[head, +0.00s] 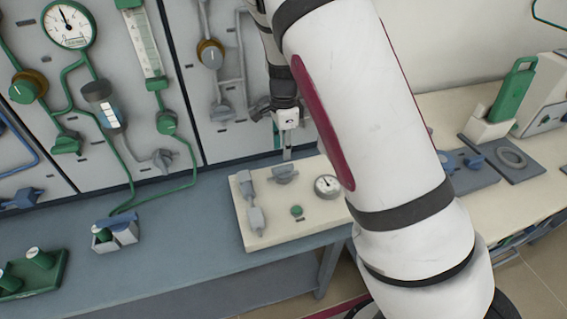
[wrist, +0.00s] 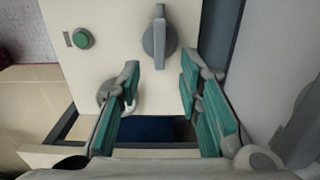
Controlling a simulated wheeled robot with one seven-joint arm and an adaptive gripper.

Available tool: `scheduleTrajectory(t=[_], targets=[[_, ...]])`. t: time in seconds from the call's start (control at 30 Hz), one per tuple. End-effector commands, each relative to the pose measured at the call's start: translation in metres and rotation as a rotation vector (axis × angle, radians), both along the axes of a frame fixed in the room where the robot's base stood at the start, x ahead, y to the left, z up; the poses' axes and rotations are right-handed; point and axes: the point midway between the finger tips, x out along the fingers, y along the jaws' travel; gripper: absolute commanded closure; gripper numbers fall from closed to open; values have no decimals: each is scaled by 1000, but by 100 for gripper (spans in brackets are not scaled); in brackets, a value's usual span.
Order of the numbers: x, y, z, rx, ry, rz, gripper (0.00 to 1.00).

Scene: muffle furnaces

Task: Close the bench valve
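The bench valve, a grey knob with a raised bar handle (wrist: 160,38), is on a cream panel (head: 265,224) on the bench. In the wrist view the bar runs roughly up and down the picture. The valve also shows in the head view (head: 283,173). My gripper (wrist: 160,78) is open, with teal-padded fingers wide apart and nothing between them. The valve lies just beyond the fingertips, about midway between them, and no contact shows. In the head view my arm partly hides the gripper, which is above and behind the valve.
The same panel carries a green button (head: 296,211), a round gauge (head: 327,186) and a grey fitting (head: 250,202). In the wrist view the left finger partly covers the gauge. A wall panel with pipes and a large gauge (head: 68,25) stands behind. The blue-grey bench (head: 185,250) has bare room left.

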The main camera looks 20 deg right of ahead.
Motion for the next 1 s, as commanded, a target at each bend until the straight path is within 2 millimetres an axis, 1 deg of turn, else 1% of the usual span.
scheduleTrajectory(t=[0.03,0.2,0.3,0.4,0.57,0.8,0.83,0.87,0.9,0.97,1.0], targets=[[-1,-1,-12,-1,4,-2,68],[0,-1,-42,-1,2,0,68],[0,-1,-55,-1,1,0,68],[0,0,-65,0,1,1,68],[0,0,-72,0,-1,1,68],[0,0,-72,0,-1,1,68],[0,0,-72,0,-1,1,70],[0,0,-72,0,-1,1,77],[0,0,-72,0,-1,1,86],[0,0,-72,0,-1,1,99],[0,0,-72,0,-1,1,100]])
